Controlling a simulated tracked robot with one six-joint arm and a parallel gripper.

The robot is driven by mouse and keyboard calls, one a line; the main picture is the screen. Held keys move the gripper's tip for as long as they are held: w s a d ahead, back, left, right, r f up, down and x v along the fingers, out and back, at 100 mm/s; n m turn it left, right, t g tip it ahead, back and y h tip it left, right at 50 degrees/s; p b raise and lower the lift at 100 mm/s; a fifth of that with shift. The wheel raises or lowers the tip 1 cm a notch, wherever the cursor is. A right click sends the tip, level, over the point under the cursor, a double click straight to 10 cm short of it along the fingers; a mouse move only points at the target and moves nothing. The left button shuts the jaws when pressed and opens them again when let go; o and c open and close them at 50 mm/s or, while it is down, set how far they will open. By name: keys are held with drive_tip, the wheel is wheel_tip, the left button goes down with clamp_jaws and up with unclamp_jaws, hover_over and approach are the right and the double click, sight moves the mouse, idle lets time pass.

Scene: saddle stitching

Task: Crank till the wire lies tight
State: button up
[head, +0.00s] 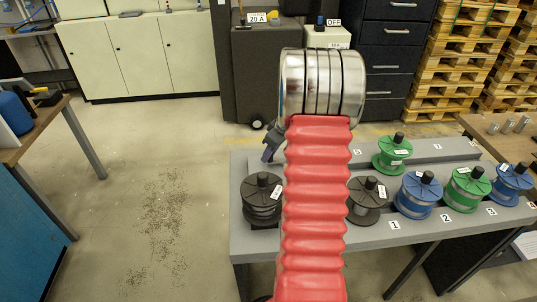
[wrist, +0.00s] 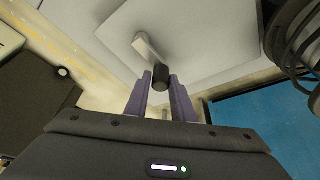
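In the wrist view a black crank knob (wrist: 160,78) sits at the end of a pale crank arm (wrist: 147,48), in front of a grey plate. The two purple fingers of my gripper (wrist: 160,85) stand one on each side of the knob, with little or no gap, and appear shut on it. In the head view the purple fingers (head: 271,148) show only in part beside my red arm sleeve. The crank is hidden there. No wire at the crank can be made out in either view.
A grey bench (head: 395,236) carries several spools, among them a black one (head: 262,195), a green one (head: 392,152) and a blue one (head: 418,193). A cabinet marked OFF (head: 331,38) stands behind. Pallets (head: 462,60) are stacked at back right. Floor (head: 130,190) at left is clear except for scattered bits.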

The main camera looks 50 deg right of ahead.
clamp_jaws()
drive_tip(key=shift+a, duration=0.2)
drive_tip(key=shift+d, duration=0.15)
drive_tip(key=shift+d, duration=0.1)
idle(0.3)
drive_tip(key=shift+w+d+m, duration=0.15)
drive_tip(key=shift+m, duration=0.35)
